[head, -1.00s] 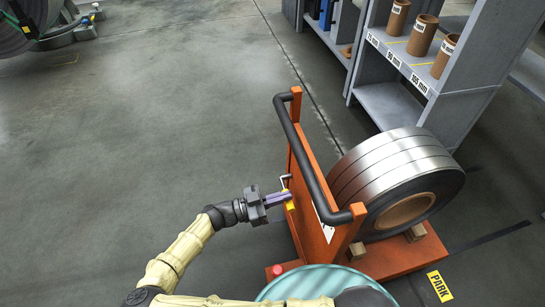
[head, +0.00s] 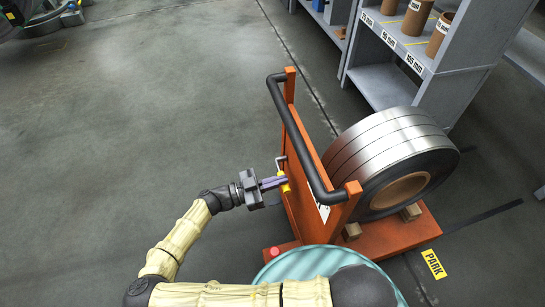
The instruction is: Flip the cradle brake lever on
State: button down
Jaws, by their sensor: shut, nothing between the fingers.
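The orange cradle cart (head: 402,241) stands to the right of my arm and bears a large steel coil (head: 385,150). On the near-left face of its upright panel is a small grey lever (head: 280,160) with a yellow part (head: 285,186) just below it. I cannot make out the lever's exact setting. My gripper (head: 284,181) is shut with nothing held, its purple fingers pointing right at the yellow part. The fingertips overlap the yellow part in the picture; whether they touch it I cannot tell.
A black push handle (head: 297,140) runs along the top of the cart. A red knob (head: 275,252) sits at the cart's lower left corner. A grey shelf (head: 385,86) with brown cores stands behind. A PARK label (head: 433,263) is on the floor.

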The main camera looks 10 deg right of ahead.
jog(key=r+p, duration=0.1)
jog(key=r, duration=0.1)
jog(key=r+p, duration=0.1)
jog(key=r, duration=0.1)
jog(key=shift+d+p, duration=0.3)
jog(key=shift+d, duration=0.05)
jog(key=p+v, duration=0.2)
jog(key=v, duration=0.8)
jog(key=shift+f, duration=0.3)
jog(key=shift+d, duration=0.1)
